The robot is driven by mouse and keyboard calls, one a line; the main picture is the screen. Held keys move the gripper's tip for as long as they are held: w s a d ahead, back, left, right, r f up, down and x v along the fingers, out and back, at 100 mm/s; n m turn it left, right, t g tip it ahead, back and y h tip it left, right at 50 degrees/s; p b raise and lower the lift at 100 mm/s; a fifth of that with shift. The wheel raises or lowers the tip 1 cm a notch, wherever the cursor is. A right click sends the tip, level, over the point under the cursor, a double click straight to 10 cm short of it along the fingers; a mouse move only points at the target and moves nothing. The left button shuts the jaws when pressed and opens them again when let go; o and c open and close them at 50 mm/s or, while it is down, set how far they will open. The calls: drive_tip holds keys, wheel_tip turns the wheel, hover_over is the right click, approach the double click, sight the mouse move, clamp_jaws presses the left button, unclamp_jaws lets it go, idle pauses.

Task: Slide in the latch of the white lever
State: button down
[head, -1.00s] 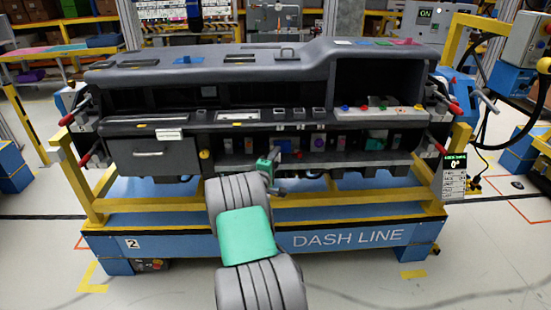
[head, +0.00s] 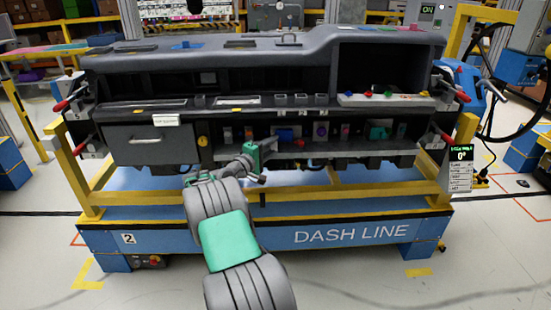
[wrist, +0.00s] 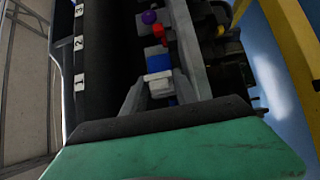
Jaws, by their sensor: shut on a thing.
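The white lever shows in the wrist view as a small pale block (wrist: 158,84), just below a blue block (wrist: 158,62). My gripper (wrist: 159,92) has its two grey fingers on either side of the white lever, shut on it. In the head view, my gripper (head: 252,157) is at the lower shelf of the dashboard (head: 230,115), left of the blue part (head: 286,135). The white lever cannot be made out there. The state of its latch cannot be told.
A purple knob (wrist: 149,17) and a red part (wrist: 158,35) lie beyond the blue block. The grey shelf wall (wrist: 188,45) runs close to the right finger. The yellow stand rail (head: 345,210) passes below the dashboard. The floor in front is clear.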

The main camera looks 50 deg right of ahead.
drive_tip(key=shift+w+a+m+g, duration=0.15)
drive_tip(key=shift+m+g, duration=0.2)
drive_tip(key=shift+g, duration=0.2)
drive_tip(key=shift+w+a+m+g, duration=0.15)
drive_tip(key=shift+m+g, duration=0.2)
drive_tip(key=shift+g, duration=0.2)
drive_tip(key=shift+d, duration=0.1)
drive_tip(key=c, duration=1.2)
unclamp_jaws()
drive_tip(key=a, duration=0.8)
drive_tip(key=shift+w, duration=0.35)
